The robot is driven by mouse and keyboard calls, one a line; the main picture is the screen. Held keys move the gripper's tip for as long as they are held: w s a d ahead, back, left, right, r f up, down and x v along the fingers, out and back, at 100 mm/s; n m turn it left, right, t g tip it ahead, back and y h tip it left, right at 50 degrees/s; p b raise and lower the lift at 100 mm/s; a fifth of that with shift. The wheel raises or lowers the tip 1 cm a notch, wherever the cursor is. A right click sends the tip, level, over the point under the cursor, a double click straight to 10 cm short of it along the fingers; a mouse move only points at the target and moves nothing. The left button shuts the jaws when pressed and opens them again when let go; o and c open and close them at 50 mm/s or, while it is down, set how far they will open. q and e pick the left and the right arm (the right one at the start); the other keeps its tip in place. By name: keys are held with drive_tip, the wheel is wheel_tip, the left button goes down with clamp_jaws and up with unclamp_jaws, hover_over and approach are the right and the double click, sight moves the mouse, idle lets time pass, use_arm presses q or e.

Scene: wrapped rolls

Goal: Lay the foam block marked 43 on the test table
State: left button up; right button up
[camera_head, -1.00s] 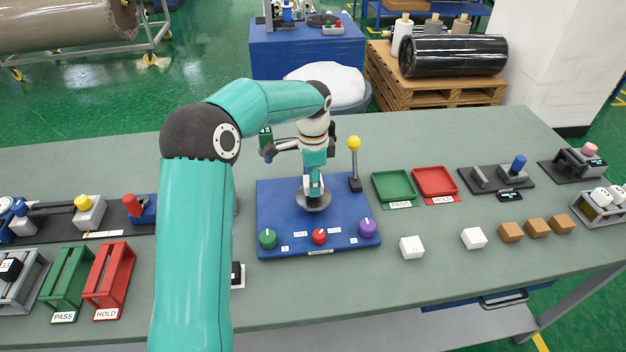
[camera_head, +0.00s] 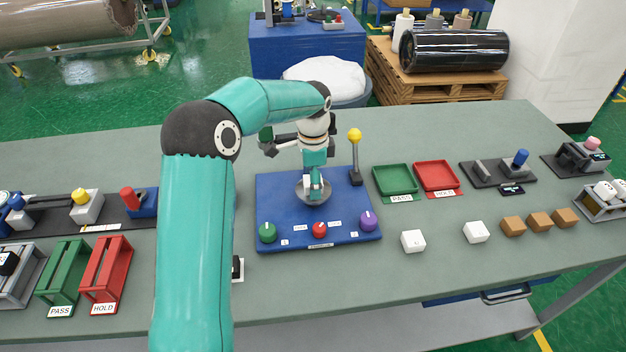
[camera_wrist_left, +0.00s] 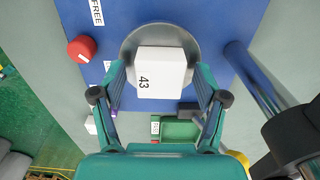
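The white foam block marked 43 (camera_wrist_left: 162,72) is at the round grey metal test table (camera_wrist_left: 131,50) in the left wrist view. It appears to rest on the disc; its underside is hidden. My left gripper (camera_wrist_left: 161,75) has one finger on each side of the block, with a visible gap on both sides, so it is open around it. In the head view my left gripper (camera_head: 315,188) points down over the test table (camera_head: 302,193) on the blue base (camera_head: 275,200), largely hiding the block. My right gripper is not in view.
A yellow-topped post (camera_head: 355,150) stands close right of the gripper. Red (camera_head: 319,230), green and purple knobs line the base's front. Green PASS (camera_head: 394,180) and red HOLD (camera_head: 436,177) trays lie to the right. Two white blocks (camera_head: 413,241) and several brown ones sit in front.

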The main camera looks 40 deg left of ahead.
use_arm(q)
wheel_tip(320, 180, up, 12)
idle(0.8)
drive_tip(key=shift+f, duration=0.1)
